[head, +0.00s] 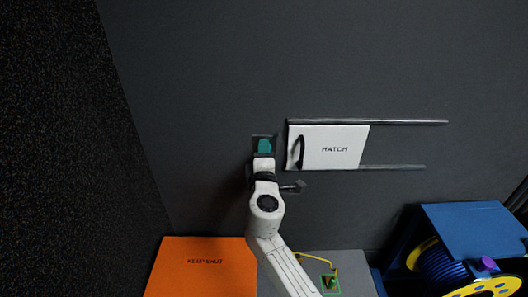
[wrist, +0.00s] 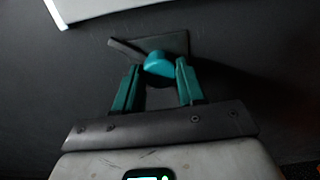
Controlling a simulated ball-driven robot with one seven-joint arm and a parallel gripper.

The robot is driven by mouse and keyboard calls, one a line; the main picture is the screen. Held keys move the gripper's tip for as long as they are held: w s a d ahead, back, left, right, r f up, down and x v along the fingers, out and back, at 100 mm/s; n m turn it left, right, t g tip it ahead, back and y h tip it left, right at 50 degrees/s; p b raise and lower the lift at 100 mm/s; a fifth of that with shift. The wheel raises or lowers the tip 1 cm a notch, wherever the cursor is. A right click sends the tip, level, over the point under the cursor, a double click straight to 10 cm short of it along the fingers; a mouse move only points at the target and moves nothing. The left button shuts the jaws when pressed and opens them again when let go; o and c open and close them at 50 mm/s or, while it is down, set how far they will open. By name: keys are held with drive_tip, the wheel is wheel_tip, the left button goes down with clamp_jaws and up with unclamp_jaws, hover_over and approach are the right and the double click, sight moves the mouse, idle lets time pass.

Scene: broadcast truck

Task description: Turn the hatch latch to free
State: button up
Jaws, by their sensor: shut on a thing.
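The white hatch (head: 345,147), lettered HATCH, sits on the dark wall between two rails, with a black handle (head: 297,152) at its left end. The latch is left of it: a dark plate (wrist: 178,42) with a round teal knob (wrist: 158,64) and a dark lever (wrist: 122,47) pointing up and left in the wrist view. My gripper (wrist: 157,72) has its teal fingers on either side of the knob, shut on it. In the head view my gripper (head: 264,147) covers most of the latch. The edge of a white panel shows at the wrist view's top left.
The rails (head: 405,122) run right from the hatch along bare wall. Below are an orange box (head: 200,275) lettered KEEP SHUT, a grey surface (head: 352,270) with a yellow cable (head: 318,261), and a blue stand (head: 470,228) with a cable reel (head: 425,252) at right.

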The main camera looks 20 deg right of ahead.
drive_tip(key=shift+f+n+p, duration=0.15)
drive_tip(key=shift+n+p, duration=1.2)
drive_tip(key=shift+n, duration=2.55)
drive_tip(key=shift+a+n, duration=0.1)
drive_tip(key=shift+n, duration=0.2)
drive_tip(key=o, duration=1.1)
drive_tip(key=shift+c, duration=0.2)
drive_tip(key=shift+s, duration=0.1)
drive_tip(key=p+v, duration=0.2)
drive_tip(key=v, duration=0.8)
drive_tip(key=shift+s+p, duration=0.3)
